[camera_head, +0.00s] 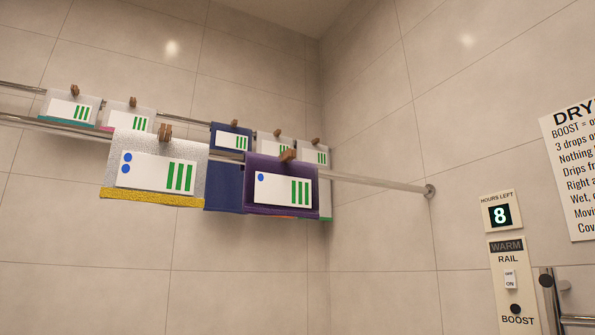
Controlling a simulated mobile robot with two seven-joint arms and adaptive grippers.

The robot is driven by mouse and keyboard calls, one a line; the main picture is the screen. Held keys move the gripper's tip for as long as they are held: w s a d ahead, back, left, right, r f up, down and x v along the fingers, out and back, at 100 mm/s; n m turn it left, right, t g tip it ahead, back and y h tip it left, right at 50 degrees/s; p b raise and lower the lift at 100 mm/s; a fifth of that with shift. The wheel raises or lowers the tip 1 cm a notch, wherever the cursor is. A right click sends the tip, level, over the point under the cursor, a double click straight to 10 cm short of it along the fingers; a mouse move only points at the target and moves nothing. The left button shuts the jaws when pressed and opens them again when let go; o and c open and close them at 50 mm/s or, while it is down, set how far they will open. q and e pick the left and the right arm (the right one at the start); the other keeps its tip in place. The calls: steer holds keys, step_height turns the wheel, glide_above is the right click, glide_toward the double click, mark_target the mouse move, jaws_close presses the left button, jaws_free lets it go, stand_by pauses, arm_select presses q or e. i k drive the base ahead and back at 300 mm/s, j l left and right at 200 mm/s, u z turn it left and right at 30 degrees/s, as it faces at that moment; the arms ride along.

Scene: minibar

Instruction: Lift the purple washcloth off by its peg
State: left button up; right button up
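The purple washcloth (250,211) hangs over the front rail in the head view, right of the picture's middle-left. A white card with one blue dot and three green bars covers most of its front. Its wooden peg (288,155) sits tilted at the top edge, toward the cloth's right side. Neither of my grippers shows in this view.
A grey-white cloth with a yellow hem (152,199) hangs beside it on the left, with its own peg (165,132). A navy cloth (224,187) hangs behind. The front rail (375,183) is bare to the right. A control panel (512,285) and paper sign (572,150) are on the right wall.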

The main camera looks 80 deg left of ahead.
mark_target(281, 185)
steer(key=l+u, duration=0.15)
steer(key=u, duration=1.15)
